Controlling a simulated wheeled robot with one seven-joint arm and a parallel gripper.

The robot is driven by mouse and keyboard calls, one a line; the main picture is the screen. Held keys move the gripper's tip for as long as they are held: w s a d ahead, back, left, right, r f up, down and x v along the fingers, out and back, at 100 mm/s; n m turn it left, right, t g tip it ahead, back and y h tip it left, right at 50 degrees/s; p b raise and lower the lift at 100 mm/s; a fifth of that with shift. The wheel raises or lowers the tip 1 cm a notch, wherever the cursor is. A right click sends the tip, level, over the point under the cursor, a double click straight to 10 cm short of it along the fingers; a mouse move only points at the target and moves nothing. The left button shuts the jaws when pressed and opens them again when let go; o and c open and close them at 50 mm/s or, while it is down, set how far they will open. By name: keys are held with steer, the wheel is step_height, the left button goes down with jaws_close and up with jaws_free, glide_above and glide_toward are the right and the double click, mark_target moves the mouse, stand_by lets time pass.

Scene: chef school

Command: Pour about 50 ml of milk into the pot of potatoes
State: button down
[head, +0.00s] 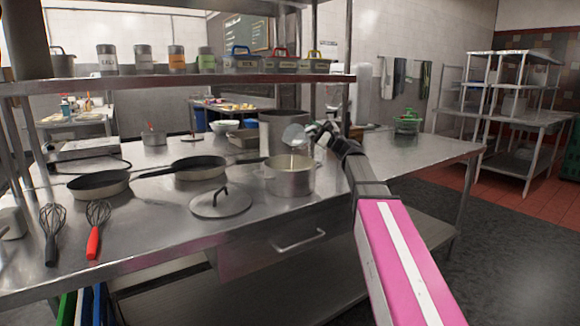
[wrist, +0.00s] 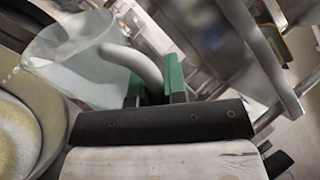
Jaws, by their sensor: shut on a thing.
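The pot (head: 290,182) stands on the steel counter, and a pale layer shows inside it. In the wrist view the pot (wrist: 60,125) is at the left edge, with a yellowish mass (wrist: 15,140) in it. A translucent measuring jug (head: 294,136) is tilted above the pot. In the wrist view the jug (wrist: 75,55) has white liquid at its lip, and a thin pale streak falls towards the pot. My gripper (head: 318,130) is shut on the jug's curved handle. Its green fingers (wrist: 156,82) grip the handle. How much milk is in the jug is unclear.
A lid (head: 221,204) lies in front of the pot. Two frying pans (head: 200,168) and two whisks (head: 97,222) are to the left. A larger pot (head: 270,130) stands behind the jug. A shelf (head: 180,84) runs above. The counter's right end is mostly clear.

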steer(key=shift+w+d+f+m+t+h, duration=0.1)
steer(key=shift+w+f+m+t+h, duration=0.2)
steer(key=shift+m, duration=0.5)
steer(key=shift+w+d+f+m+t+h, duration=0.15)
steer(key=shift+f+m+t+h, duration=0.2)
steer(key=shift+m, duration=0.45)
steer(key=shift+w+r+m+h, duration=0.2)
steer(key=shift+r+m+h, duration=0.35)
steer(key=shift+m, duration=0.35)
